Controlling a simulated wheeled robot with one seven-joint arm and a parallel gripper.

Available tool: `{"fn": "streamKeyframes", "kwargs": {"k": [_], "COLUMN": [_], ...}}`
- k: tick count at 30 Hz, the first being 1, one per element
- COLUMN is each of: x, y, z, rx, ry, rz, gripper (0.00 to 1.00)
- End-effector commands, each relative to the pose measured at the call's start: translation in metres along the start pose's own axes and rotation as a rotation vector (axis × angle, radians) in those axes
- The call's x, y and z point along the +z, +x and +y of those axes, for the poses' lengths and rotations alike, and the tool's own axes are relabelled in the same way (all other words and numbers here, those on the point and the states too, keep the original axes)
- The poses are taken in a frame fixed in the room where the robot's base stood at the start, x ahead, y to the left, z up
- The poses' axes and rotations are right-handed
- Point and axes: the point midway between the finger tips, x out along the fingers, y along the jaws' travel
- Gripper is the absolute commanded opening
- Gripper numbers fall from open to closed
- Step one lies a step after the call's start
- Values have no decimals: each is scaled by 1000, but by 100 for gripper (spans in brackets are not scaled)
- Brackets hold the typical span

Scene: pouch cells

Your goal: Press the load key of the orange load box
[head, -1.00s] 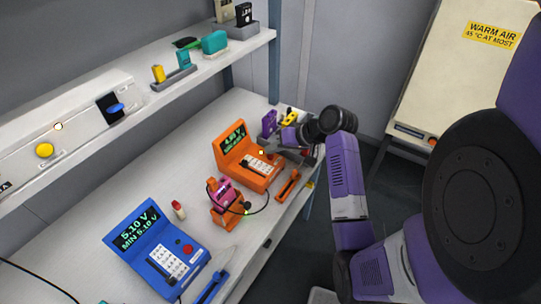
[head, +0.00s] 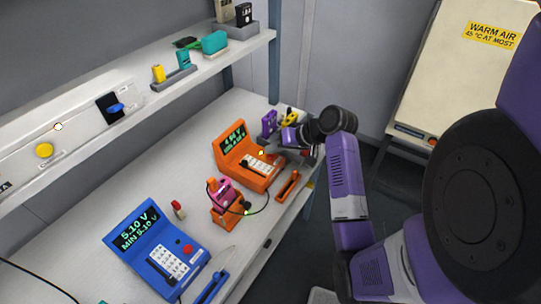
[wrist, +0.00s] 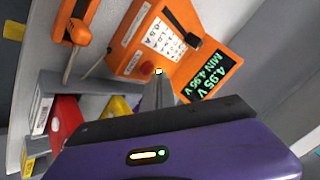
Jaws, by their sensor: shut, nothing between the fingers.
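The orange load box (head: 233,157) stands at the back right of the bench, its green display facing up. No key label is legible enough to name the load key. In the head view my gripper (head: 280,152) is partly hidden by my wrist.
A pink cell (head: 227,191) sits in an orange holder (head: 228,217) with a dark lead, in front of the box. A blue box (head: 140,232) stands at front left. An orange handled tool (head: 288,184) lies at the bench edge. A grey bin (wrist: 65,92) holds packs beside the box.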

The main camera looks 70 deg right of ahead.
Motion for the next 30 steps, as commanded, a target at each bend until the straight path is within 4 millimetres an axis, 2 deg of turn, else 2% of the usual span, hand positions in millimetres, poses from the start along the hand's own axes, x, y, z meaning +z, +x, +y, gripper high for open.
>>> {"fn": "streamKeyframes", "kwargs": {"k": [30], "x": [5], "y": [6], "z": [5], "rx": [0], "ry": [0], "rz": [0], "gripper": [0]}}
